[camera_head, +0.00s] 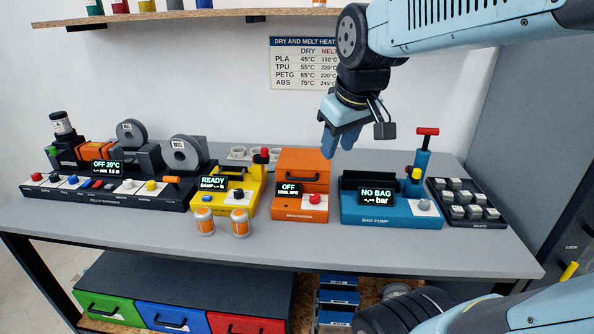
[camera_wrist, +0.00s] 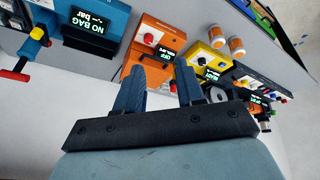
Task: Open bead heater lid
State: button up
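The bead heater appears to be the orange machine (camera_head: 290,207) in the middle of the bench, with a display reading OFF and a red knob. Its orange upper part (camera_head: 304,160), with a dark handle on the front, looks shut. The orange machine also shows in the wrist view (camera_wrist: 150,35), partly behind the fingers. My gripper (camera_head: 338,146) hangs above and to the right of the orange machine, clear of it. In the wrist view my gripper's (camera_wrist: 158,82) two blue fingers stand apart with nothing between them.
A blue bag pump (camera_head: 380,208) stands right of the orange machine, with a tall red-topped lever (camera_head: 425,150). A yellow machine (camera_head: 227,200) stands left. Two orange-and-white jars (camera_head: 240,222) sit near the front. The bench front (camera_head: 390,247) is mostly clear. A shelf hangs above left.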

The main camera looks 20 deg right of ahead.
jog(key=w+f+n+g, duration=0.1)
jog(key=w+n, duration=0.4)
jog(key=w, duration=0.5)
jog(key=n+g, duration=0.2)
jog(key=n, duration=0.3)
send_near(304, 168)
jog(key=s+a+r, duration=0.3)
jog(key=s+r, duration=0.2)
jog(key=shift+h, duration=0.4)
jog(key=f, duration=0.4)
jog(key=w+f, duration=0.1)
jog(key=f, duration=0.4)
jog(key=w+d+f, duration=0.1)
jog(key=f, duration=0.3)
jog(key=shift+w+d+f, duration=0.1)
jog(key=shift+w+f, duration=0.05)
jog(key=shift+f, duration=0.25)
jog(key=shift+c, duration=0.5)
grip_shut()
